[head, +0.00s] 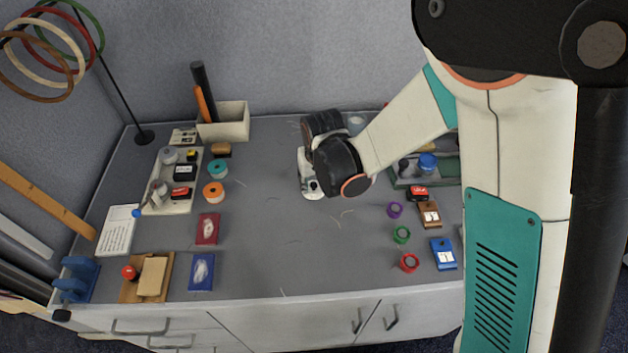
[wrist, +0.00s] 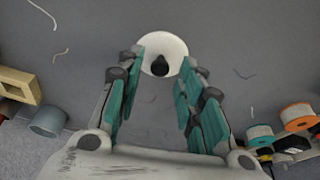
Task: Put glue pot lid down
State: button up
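The glue pot lid, a white disc with a black knob (wrist: 163,42), shows just past my fingertips in the wrist view, knob toward the camera. In the head view a white round thing with dark marks (head: 313,190), likely the lid, shows just below my gripper (head: 308,172). My gripper (wrist: 163,62) is open, its teal-padded fingers spread wide on both sides of the lid and clear of the knob. I cannot tell whether a fingertip touches the rim. The fingers are hidden in the head view. I cannot make out the glue pot for sure.
A teal spool (head: 218,168) and an orange spool (head: 213,192) stand to the left, beside a pale tray (head: 172,207). Purple (head: 394,210), green (head: 401,235) and red (head: 409,263) rings lie to the right. The grey table (head: 300,255) is clear in front.

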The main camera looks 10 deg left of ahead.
jog(key=p+v, duration=0.3)
jog(key=v, duration=0.8)
